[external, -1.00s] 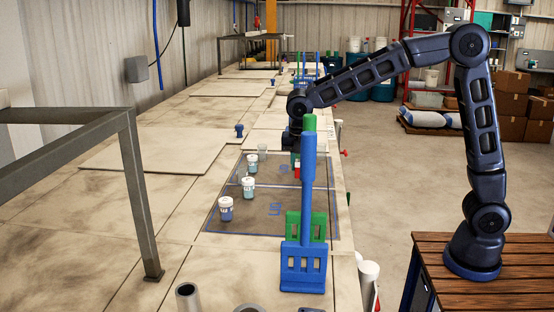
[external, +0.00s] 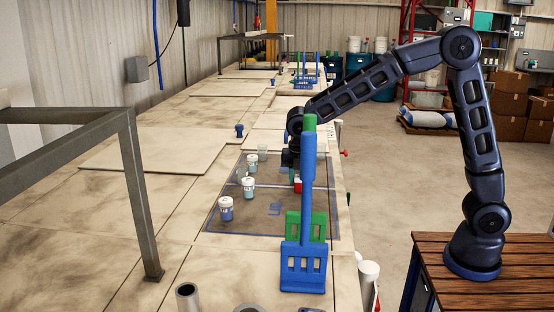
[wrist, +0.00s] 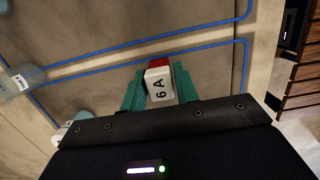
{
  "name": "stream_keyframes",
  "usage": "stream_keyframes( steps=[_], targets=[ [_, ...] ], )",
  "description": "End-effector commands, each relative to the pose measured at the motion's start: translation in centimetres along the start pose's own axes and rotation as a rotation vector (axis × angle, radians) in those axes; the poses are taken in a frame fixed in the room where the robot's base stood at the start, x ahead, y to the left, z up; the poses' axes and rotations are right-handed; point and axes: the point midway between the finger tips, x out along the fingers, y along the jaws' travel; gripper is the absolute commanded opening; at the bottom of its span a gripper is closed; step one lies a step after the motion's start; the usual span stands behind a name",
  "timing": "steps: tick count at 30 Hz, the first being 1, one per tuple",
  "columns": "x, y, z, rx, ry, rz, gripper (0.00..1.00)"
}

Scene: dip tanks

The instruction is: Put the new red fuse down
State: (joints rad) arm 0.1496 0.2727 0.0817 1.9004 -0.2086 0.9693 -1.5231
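The red fuse (wrist: 159,82) has a white face marked "6 A" and a red end. In the wrist view it sits between the two green fingers of my gripper (wrist: 160,88), which are shut on it. In the external view a small red and white part of the fuse (external: 298,185) shows low over the dark mat (external: 255,225). My gripper (external: 296,172) is largely hidden there behind the blue rack's upright handle. I cannot tell whether the fuse touches the mat.
The blue rack (external: 303,270) with its tall handle stands at the mat's near edge, beside a green rack (external: 319,226). White-lidded jars (external: 226,209), (external: 248,188) stand on the mat's left side. Blue lines (wrist: 205,50) mark the mat. Its middle is clear.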

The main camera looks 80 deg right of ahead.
Motion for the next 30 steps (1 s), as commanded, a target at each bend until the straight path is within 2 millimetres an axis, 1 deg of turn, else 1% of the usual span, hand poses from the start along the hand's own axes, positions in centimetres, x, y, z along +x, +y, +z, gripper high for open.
stream_keyframes(
  steps=[1, 2, 10, 14, 17, 27, 30],
  targets=[
    [0.0, 0.0, 0.0, 0.0, 0.0, 0.0, 0.41],
    [0.0, 0.0, 0.0, 0.0, 0.0, 0.001, 0.45],
    [-0.1, 0.0, 0.0, 0.0, 0.0, 0.001, 0.45],
    [-0.8, 0.0, 0.1, 0.001, 0.0, 0.002, 0.45],
    [-2.0, 0.1, 0.1, 0.001, 0.0, 0.003, 0.45],
    [-8.5, 0.0, 0.1, 0.0, -0.001, 0.003, 0.45],
    [-10.0, 0.0, 0.1, 0.0, -0.001, 0.003, 0.45]
  ],
)
